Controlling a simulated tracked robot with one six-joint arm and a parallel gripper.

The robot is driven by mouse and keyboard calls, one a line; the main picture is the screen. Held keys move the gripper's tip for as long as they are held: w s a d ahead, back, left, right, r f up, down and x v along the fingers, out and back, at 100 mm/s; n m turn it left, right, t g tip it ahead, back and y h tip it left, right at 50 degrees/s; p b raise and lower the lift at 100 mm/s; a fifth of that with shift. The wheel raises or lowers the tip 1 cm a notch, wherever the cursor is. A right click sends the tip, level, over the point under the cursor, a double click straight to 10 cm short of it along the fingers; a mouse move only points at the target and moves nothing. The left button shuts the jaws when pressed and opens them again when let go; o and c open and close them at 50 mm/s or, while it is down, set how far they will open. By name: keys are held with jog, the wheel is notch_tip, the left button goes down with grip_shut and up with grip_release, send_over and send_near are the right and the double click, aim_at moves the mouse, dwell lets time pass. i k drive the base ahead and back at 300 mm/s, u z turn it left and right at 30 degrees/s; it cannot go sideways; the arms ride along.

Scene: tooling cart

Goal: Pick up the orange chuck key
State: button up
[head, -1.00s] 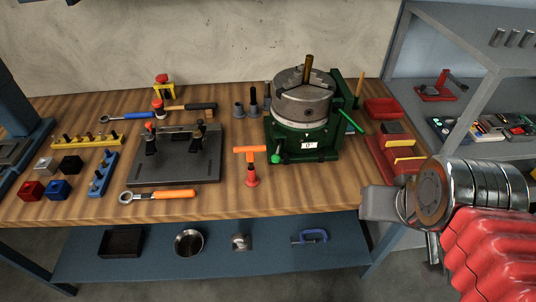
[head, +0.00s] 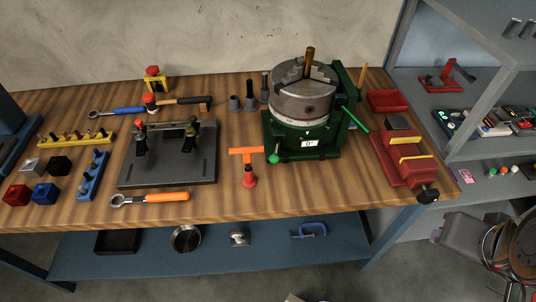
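The orange chuck key (head: 246,153) is in the head view, near the front middle of the wooden bench. It has a T-shaped orange handle and appears upright. Its lower end meets a red-orange cone-shaped piece (head: 249,181); I cannot tell whether that is part of the key or a holder. Just right of it stands a green rotary table (head: 330,138) with a grey chuck (head: 303,98) on top. My gripper cannot be made out; only part of my arm shows at the lower right, apart from the key.
A dark fixture plate (head: 170,172) lies left of the key, with an orange-handled wrench (head: 162,197) in front. A red vise (head: 408,165) stands at the bench's right end. The front strip of bench around the key is mostly clear.

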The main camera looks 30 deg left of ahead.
aim_at(246, 152)
jog(key=z, duration=0.45)
jog(key=k, duration=1.1)
jog(key=u, duration=2.05)
jog(key=i, duration=0.55)
jog(key=u, duration=0.05)
